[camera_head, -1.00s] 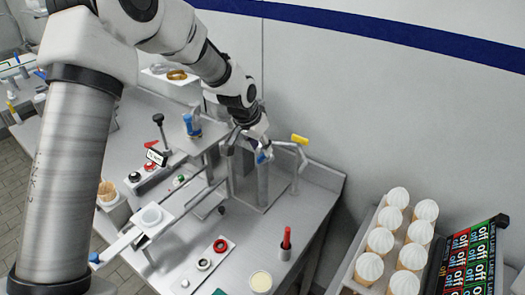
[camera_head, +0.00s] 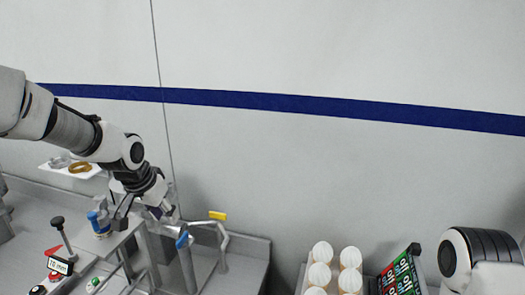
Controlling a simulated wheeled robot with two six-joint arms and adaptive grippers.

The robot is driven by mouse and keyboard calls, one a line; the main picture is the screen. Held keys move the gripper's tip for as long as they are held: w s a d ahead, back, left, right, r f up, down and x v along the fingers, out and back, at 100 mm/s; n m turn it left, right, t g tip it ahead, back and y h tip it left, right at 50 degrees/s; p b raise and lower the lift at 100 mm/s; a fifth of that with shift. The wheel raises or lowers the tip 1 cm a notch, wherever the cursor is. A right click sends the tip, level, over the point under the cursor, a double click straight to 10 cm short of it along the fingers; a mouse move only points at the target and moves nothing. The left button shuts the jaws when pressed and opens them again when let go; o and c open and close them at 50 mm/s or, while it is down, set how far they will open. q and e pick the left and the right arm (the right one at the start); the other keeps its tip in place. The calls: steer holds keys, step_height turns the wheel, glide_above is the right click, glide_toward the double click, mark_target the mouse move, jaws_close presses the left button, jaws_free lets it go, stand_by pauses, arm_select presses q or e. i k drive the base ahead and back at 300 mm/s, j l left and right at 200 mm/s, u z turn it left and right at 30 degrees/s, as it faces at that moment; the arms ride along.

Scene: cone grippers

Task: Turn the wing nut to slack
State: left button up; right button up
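My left gripper (camera_head: 168,210) hangs over the metal fixture at the back of the bench, at lower left in the head view. It is small and partly hidden by its own wrist, so I cannot tell whether it is open or shut. A blue-ended part (camera_head: 182,241) shows just below it. A bent pipe with a yellow handle (camera_head: 218,215) stands to its right, and a blue knob (camera_head: 99,223) to its left. I cannot make out the wing nut for certain. My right gripper is out of view; only part of my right arm shows at lower right.
The grey bench (camera_head: 253,255) has a bare patch right of the fixture. White-topped cones (camera_head: 322,252) and a dark box with lettering (camera_head: 400,272) are at lower right.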

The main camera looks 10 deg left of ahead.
mark_target(101, 206)
steer(key=k, duration=1)
